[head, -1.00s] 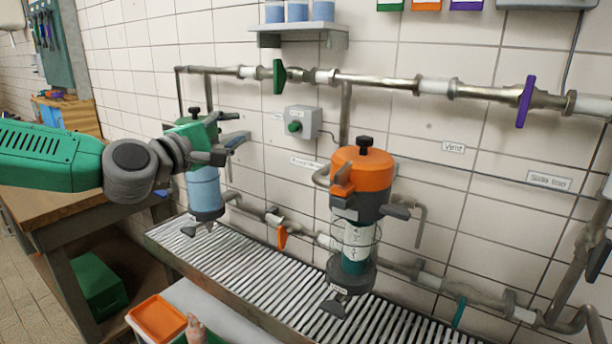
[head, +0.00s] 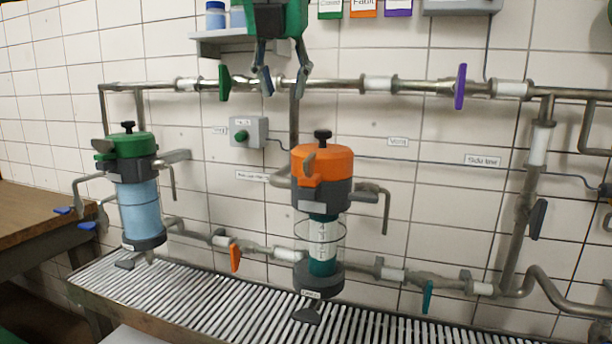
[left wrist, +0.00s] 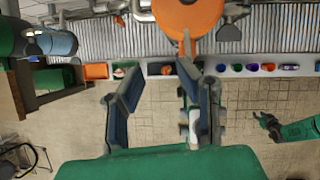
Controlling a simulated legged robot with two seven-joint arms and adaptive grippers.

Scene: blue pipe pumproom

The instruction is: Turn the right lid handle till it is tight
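The right filter housing has an orange lid (head: 322,160) with a black knob on top and a handle (head: 310,168) on its front side. The lid also shows at the top of the left wrist view (left wrist: 187,14), its handle (left wrist: 186,44) pointing down toward my fingers. My left gripper (head: 285,88) hangs fingers down, open and empty, above the lid and slightly left of it in the head view, apart from it. My right gripper (left wrist: 266,122) shows small at the right of the left wrist view, away from the lid; its finger opening is unclear.
The left housing has a green lid (head: 125,146) and a blue body. A steel pipe with a green handle (head: 224,83) and a purple handle (head: 461,86) runs along the tiled wall behind. A grey switch box (head: 249,132) is mounted there. A slatted grate (head: 200,306) lies below.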

